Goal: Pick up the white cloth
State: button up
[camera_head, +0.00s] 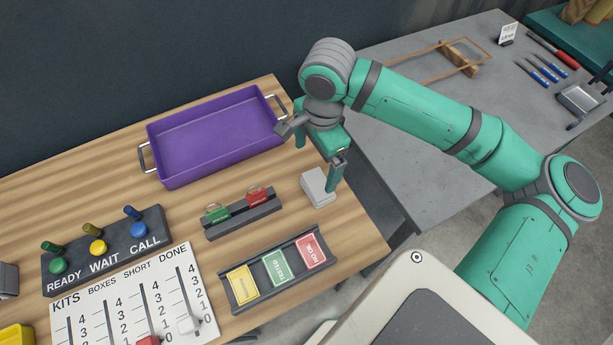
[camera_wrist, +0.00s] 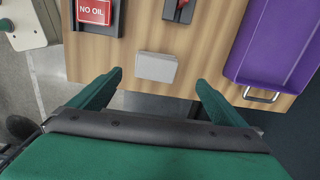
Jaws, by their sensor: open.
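The white cloth (camera_head: 317,187) looks like a small folded, pale grey-white block lying on the wooden table near its right edge. In the wrist view the cloth (camera_wrist: 156,67) lies ahead of the fingers, roughly midway between them and flat on the wood. My gripper (camera_head: 318,158) is above the table beside the cloth, and one finger overlaps the cloth's right side in the head view. In the wrist view my gripper (camera_wrist: 158,88) is open and empty, with its two green fingers wide apart. I cannot tell its exact height above the table.
A purple tray (camera_head: 267,101) with metal handles stands behind the cloth. A dark rack (camera_head: 242,215) with green and red clips is to its left. A holder with coloured tags (camera_head: 277,268) lies in front. The wooden table's edge is close on the right; a grey table (camera_head: 420,135) stands beyond.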

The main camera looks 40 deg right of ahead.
send_over(317, 184)
jog(key=shift+m+g, duration=0.3)
jog(key=f, duration=0.5)
jog(key=shift+s+d+f, duration=0.2)
jog(key=shift+s+f, duration=0.05)
jog(key=shift+s, duration=0.05)
jog(key=shift+w+a+f, duration=0.1)
jog(key=shift+w+f, duration=0.05)
jog(key=shift+f, duration=1.15)
jog(key=shift+w+a+f, duration=0.1)
jog(key=shift+w+f, duration=0.05)
jog(key=shift+f, duration=1.15)
jog(key=c, duration=1.2)
jog(key=shift+w, duration=0.1)
jog(key=shift+c, duration=0.2)
